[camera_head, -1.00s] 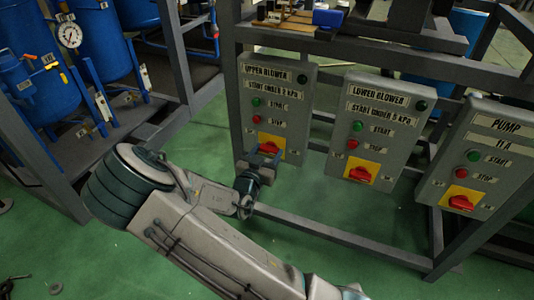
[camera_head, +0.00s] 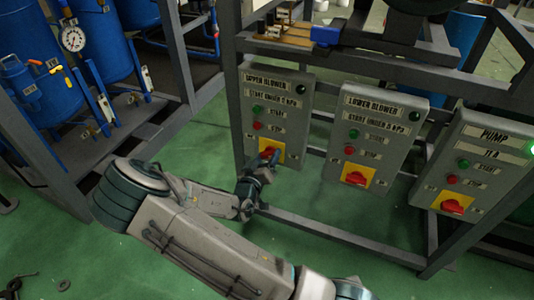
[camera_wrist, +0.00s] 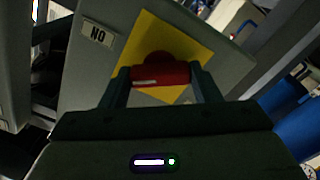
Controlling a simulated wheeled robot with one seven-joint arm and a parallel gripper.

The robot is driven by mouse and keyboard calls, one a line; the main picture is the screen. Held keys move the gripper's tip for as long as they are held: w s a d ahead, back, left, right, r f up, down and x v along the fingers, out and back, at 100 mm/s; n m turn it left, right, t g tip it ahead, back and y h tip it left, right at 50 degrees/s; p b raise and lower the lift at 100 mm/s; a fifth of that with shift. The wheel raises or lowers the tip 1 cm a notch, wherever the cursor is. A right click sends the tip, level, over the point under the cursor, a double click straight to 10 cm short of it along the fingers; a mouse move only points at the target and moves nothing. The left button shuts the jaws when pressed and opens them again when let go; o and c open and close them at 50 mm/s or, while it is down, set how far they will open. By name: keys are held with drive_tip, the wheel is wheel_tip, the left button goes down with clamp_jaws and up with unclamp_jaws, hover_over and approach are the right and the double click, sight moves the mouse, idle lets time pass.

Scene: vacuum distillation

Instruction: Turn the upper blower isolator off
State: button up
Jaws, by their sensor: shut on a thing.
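The upper blower box (camera_head: 276,98) is a grey panel at the left of three, with a green and a red button. At its bottom, the red isolator handle (camera_head: 267,153) sits on a yellow plate (camera_head: 279,146), partly hidden by my gripper (camera_head: 266,163). In the wrist view, my gripper (camera_wrist: 160,80) has its two fingers on either side of the red handle (camera_wrist: 160,74), shut on it. The yellow plate (camera_wrist: 190,47) looks tilted in that view, with a "NO" label (camera_wrist: 97,34) to its left.
The lower blower box (camera_head: 374,135) and the pump box (camera_head: 479,160) stand to the right, each with a red handle on yellow. A grey frame rail (camera_head: 340,238) runs low beneath them. Blue vessels (camera_head: 40,95) stand at the left.

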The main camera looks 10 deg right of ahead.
drive_tip(key=n+p, duration=0.2)
drive_tip(key=n, duration=0.3)
drive_tip(key=shift+n, duration=0.3)
drive_tip(key=n+p, duration=0.1)
drive_tip(key=n, duration=0.4)
drive_tip(key=shift+p, duration=0.3)
drive_tip(key=shift+n, duration=0.3)
drive_tip(key=o, duration=1)
drive_tip(key=p+v, duration=0.1)
drive_tip(key=v, duration=1.3)
